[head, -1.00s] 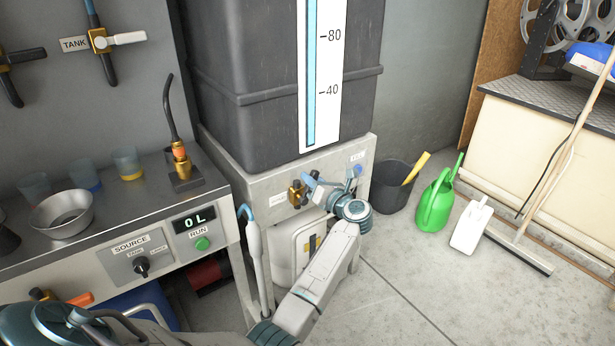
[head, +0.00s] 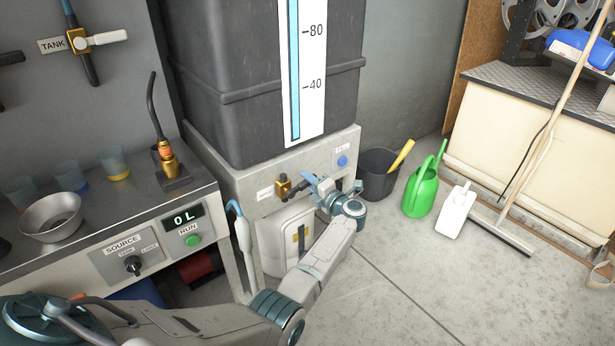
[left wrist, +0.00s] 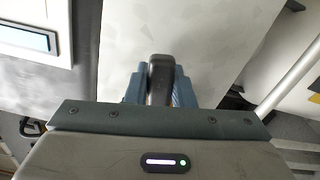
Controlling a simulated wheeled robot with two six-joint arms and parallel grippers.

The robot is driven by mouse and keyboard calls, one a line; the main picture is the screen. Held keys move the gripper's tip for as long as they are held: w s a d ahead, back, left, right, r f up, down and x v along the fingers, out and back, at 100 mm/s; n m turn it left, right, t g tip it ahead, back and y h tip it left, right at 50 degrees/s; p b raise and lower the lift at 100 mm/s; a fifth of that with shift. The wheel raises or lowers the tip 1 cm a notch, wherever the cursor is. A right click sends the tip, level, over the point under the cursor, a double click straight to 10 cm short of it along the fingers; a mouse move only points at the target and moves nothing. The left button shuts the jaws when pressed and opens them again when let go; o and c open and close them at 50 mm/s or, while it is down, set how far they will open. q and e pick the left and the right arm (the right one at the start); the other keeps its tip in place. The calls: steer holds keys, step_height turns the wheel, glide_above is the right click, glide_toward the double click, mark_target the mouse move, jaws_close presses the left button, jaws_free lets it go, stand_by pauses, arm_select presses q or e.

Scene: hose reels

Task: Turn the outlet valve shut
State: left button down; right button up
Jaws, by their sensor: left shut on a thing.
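The outlet valve is a small brass body (head: 283,186) on the front of the pale stand under the dark tank (head: 220,110). A dark handle (head: 296,188) shows at its right side, partly hidden by my gripper. My left gripper (head: 313,182) is at the valve, just right of the brass body. In the left wrist view its blue fingers are shut on a black handle end (left wrist: 160,78), with the pale stand behind it. The handle's exact angle is hard to tell. My right gripper is not in view.
A bench with a green RUN button (head: 193,241) and a SOURCE knob (head: 132,264) stands left. A dark bucket (head: 376,186), green watering can (head: 421,190) and white jug (head: 453,212) stand right. Floor in front is clear.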

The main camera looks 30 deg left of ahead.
arm_select(q)
steer(key=shift+f+m, duration=0.7)
steer(key=shift+m, duration=0.4)
steer(key=shift+f, duration=0.1)
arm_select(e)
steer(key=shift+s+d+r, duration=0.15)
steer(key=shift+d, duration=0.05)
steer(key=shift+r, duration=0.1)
arm_select(q)
steer(key=c, duration=1.2)
jaws_free()
steer(key=shift+w+d, duration=0.1)
steer(key=shift+c, duration=0.2)
steer(key=shift+d, duration=0.1)
steer(key=v, duration=1)
steer(key=shift+d, duration=0.25)
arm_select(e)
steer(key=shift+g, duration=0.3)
